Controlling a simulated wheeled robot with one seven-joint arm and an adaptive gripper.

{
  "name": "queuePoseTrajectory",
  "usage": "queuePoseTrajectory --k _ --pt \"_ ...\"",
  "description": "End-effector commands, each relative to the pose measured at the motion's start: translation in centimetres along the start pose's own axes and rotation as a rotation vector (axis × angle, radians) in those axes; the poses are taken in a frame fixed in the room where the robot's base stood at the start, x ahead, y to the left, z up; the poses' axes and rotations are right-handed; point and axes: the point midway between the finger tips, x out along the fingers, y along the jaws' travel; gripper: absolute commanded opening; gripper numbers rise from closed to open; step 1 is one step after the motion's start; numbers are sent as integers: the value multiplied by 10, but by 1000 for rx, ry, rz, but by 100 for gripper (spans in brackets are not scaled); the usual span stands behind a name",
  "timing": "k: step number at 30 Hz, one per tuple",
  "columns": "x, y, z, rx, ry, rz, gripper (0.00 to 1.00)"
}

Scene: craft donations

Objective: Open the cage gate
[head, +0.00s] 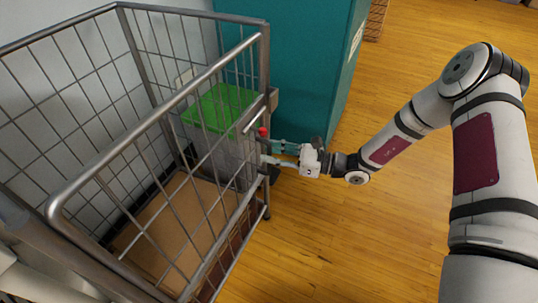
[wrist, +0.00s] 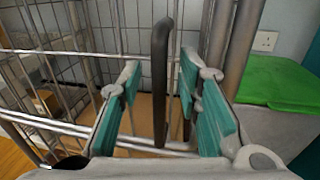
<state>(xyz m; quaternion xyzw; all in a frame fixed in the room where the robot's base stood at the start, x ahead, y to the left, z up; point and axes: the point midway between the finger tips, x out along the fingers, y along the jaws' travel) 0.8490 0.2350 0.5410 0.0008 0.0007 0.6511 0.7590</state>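The wire cage (head: 131,58) has grey metal rails and stands at the left in the head view. Its gate (head: 160,118) is the near mesh side, which looks closed against the corner post (head: 264,70). A small red knob (head: 262,131) shows at the gate's right end. My gripper (head: 271,152) is at that end, outside the cage. In the wrist view, a dark upright handle (wrist: 160,75) stands between the two teal fingers of my gripper (wrist: 158,80). The fingers are apart, with gaps on both sides of the handle.
A grey bin with a green lid (head: 220,106) stands behind the cage. A tall teal cabinet (head: 300,65) is behind my gripper. The cage has a brown floor panel (head: 170,225). The wooden floor (head: 335,240) in front of the gate is clear.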

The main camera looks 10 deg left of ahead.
Motion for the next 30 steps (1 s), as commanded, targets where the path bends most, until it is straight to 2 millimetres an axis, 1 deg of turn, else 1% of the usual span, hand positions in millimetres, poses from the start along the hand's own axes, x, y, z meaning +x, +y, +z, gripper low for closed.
queuePoseTrajectory --k 1,4,12,13,14,15,17,26,30 --pt "4 0 -1 -1 0 1 31" --pt "8 0 0 -1 0 1 31" --pt "10 0 0 -1 0 0 31" --pt "10 0 0 -1 0 0 29" --pt "10 0 0 -1 0 0 22" --pt "10 0 0 -1 0 0 13" --pt "10 0 0 -1 0 0 0" --pt "8 1 0 1 0 -2 0" --pt "-4 5 1 3 0 -22 0"
